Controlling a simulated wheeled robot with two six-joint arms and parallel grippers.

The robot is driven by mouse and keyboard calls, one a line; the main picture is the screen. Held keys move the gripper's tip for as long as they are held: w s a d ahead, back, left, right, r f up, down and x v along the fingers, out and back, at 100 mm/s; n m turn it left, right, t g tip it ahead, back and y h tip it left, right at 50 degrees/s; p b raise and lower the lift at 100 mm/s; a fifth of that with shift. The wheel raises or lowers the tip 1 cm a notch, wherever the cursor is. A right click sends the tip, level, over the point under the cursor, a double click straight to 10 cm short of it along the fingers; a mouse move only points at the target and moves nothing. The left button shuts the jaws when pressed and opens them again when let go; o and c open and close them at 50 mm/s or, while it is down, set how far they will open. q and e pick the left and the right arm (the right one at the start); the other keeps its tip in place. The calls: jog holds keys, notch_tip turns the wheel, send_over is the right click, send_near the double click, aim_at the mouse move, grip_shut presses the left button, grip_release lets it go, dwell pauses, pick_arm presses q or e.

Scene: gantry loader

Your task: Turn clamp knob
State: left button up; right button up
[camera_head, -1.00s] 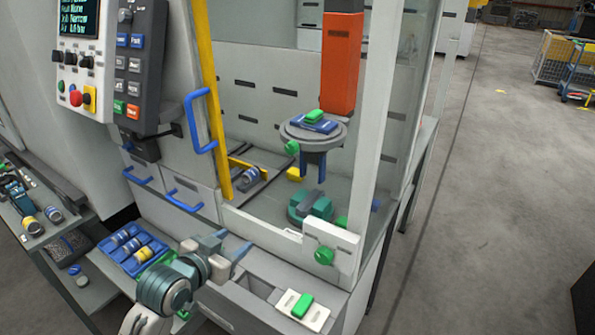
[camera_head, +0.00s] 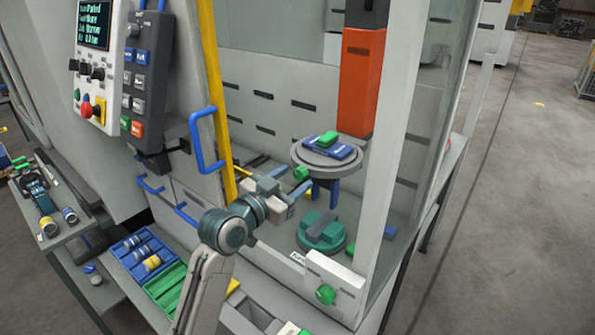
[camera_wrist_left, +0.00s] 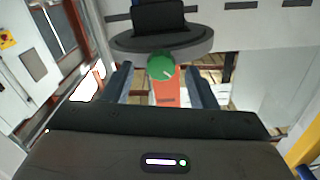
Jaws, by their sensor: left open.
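A green knob (camera_head: 301,173) sits on the near left side of the grey round head hanging on the orange gantry column. In the left wrist view the same knob (camera_wrist_left: 161,66) shows ahead, between my two fingers and under the dark disc (camera_wrist_left: 160,42). A pale line marks its face. My left gripper (camera_head: 286,183) is open and empty, its tips just short of the knob in the head view. No contact can be made out. Another green knob (camera_head: 325,294) is on a white block low at the front. My right gripper is not in view.
The orange column (camera_head: 361,80) stands behind the round head (camera_head: 326,157). A teal round fixture (camera_head: 320,232) lies below. The yellow post (camera_head: 215,100) and blue handle (camera_head: 203,140) stand left of my gripper. A clear panel frame (camera_head: 385,150) bounds the right.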

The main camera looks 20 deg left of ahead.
pick_arm(q)
jog(key=shift+x, duration=0.8)
jog(key=shift+w+r, duration=0.1)
jog(key=shift+w, duration=0.1)
jog(key=shift+w+d, duration=0.1)
jog(key=c, duration=1)
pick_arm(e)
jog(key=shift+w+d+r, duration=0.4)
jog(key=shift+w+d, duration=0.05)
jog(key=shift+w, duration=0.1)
